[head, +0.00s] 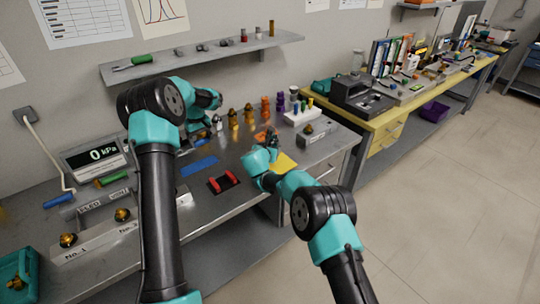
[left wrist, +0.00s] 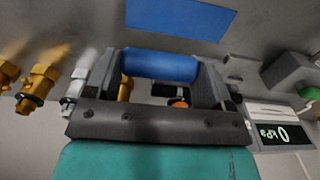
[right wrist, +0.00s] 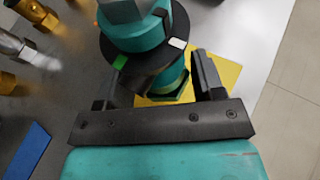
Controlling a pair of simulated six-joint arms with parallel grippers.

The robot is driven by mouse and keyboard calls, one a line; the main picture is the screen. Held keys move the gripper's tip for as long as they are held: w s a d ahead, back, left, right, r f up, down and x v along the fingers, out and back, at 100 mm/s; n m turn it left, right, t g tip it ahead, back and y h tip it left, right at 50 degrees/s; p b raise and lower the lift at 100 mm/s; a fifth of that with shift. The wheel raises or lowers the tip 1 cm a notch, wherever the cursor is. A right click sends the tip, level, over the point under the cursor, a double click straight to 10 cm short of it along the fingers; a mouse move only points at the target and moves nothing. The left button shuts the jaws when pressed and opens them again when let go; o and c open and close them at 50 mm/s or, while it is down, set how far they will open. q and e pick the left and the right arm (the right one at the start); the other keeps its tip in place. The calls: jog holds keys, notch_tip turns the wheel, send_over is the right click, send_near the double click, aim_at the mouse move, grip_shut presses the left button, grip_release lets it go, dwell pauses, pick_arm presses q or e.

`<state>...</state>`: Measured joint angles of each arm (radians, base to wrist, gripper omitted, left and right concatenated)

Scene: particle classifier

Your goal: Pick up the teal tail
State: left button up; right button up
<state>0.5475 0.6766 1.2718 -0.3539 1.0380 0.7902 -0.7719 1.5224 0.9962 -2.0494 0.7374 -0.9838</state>
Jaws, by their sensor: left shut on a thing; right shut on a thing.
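The teal tail (right wrist: 138,33) shows in the right wrist view as a teal body with a black flange, bearing small green and white marks. My right gripper (right wrist: 157,78) is shut on its lower part, over a yellow mat (right wrist: 228,75). Whether the tail touches the mat cannot be told. In the left wrist view my left gripper (left wrist: 160,70) is shut on a blue cylinder (left wrist: 160,64) lying across between its fingers. In the head view both gripper tips are small and partly hidden by my own arms.
On the bench a blue mat (head: 199,166) and a red-and-black holder (head: 223,182) lie between the arms. A kPa display (head: 97,154) stands at the left. Brass, orange and purple fittings stand along the back. A white rack (head: 302,116) and yellow table (head: 375,124) lie right.

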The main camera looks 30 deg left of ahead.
jog(key=s+d+r, duration=0.1)
jog(key=s+d, duration=0.7)
jog(key=s, duration=0.5)
jog(key=shift+s+d, duration=0.2)
jog(key=shift+s, duration=0.05)
jog(key=shift+w+a, duration=0.1)
jog(key=shift+w, duration=0.05)
jog(key=shift+w+a+f, duration=0.75)
jog(key=shift+w+a, duration=0.6)
jog(key=shift+w, duration=0.85)
jog(key=shift+w+a+f, duration=0.7)
jog(key=shift+w+a, duration=0.7)
jog(key=shift+w, duration=0.85)
jog(key=shift+w+a+f, duration=0.75)
jog(key=shift+w+a, duration=0.6)
jog(key=shift+w, duration=0.85)
jog(key=shift+f, duration=0.15)
jog(key=o, duration=1.4)
jog(key=shift+f, duration=0.1)
jog(key=shift+c, duration=0.5)
